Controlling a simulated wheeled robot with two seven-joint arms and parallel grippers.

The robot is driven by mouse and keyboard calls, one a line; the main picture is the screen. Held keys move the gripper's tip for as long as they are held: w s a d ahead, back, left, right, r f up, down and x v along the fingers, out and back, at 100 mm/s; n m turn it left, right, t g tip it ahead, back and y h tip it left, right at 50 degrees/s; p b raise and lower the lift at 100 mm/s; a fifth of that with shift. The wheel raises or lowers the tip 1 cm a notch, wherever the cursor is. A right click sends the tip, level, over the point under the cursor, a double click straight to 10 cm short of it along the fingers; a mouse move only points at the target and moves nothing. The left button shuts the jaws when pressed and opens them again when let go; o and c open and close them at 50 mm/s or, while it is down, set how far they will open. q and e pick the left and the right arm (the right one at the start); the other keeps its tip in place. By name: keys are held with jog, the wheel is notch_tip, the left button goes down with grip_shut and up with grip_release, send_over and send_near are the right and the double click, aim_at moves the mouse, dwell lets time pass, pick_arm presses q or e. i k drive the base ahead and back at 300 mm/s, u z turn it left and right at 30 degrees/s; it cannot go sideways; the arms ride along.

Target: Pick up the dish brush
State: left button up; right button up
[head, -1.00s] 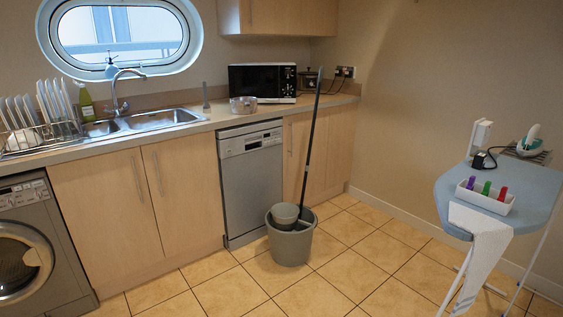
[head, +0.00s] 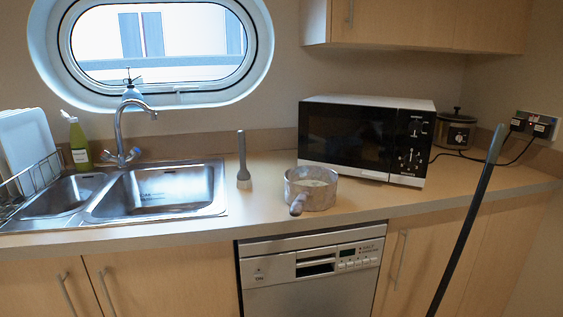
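The dish brush appears to be the grey, slim-handled thing (head: 242,160) standing upright on the counter, just right of the sink, with its wider end down. Neither of my grippers is in the head view.
A saucepan (head: 311,194) stands right of the brush, its handle toward the front edge. The sink (head: 160,190) and tap (head: 122,135) are to the left. A microwave (head: 366,138) stands behind right. A long dark pole (head: 465,225) leans at the right. Bare counter (head: 262,215) lies before the brush.

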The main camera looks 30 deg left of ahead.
aim_at(244, 181)
jog(key=i, duration=0.1)
jog(key=u, duration=1.55)
